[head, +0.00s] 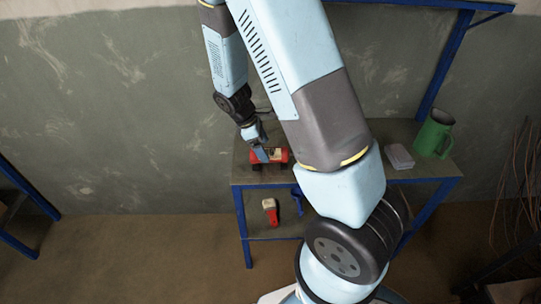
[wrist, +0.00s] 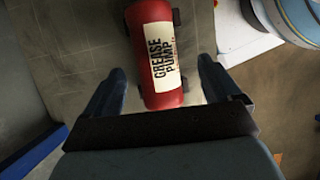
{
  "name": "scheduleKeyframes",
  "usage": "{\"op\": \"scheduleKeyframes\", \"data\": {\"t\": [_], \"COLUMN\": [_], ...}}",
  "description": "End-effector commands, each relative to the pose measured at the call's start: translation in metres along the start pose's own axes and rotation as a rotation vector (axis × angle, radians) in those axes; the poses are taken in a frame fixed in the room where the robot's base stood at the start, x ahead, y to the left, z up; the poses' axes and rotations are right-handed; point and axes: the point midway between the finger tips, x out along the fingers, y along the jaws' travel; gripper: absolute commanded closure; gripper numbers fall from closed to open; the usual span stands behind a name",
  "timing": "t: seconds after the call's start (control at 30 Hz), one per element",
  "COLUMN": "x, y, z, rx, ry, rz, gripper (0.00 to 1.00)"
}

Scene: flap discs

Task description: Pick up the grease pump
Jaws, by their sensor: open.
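The grease pump is a red cylinder with a cream label reading "GREASE PUMP". In the wrist view the grease pump (wrist: 170,98) lies between the two fingers of my gripper (wrist: 158,80), with a gap on each side. My gripper is open. In the head view the grease pump (head: 281,156) lies on the bench top near its front left edge. My gripper (head: 262,155) is over it there and hides part of it.
The blue-framed bench (head: 415,175) also bears a green jug (head: 434,134) and a pale stack (head: 398,156) at the right. A red and cream item (head: 270,210) and a blue item (head: 297,199) are on the lower shelf. The wall stands close behind the bench.

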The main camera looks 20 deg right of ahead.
Motion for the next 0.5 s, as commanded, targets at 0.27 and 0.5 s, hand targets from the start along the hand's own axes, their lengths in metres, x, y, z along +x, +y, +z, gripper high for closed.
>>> {"op": "scheduleKeyframes", "data": {"t": [0.27, 0.5], "x": [0.034, 0.048], "y": [0.003, 0.004], "z": [0.003, 0.003], "rx": [0.001, 0.001], "ry": [-0.002, -0.001], "rz": [-0.003, -0.001], "gripper": [0.1, 0.1]}}
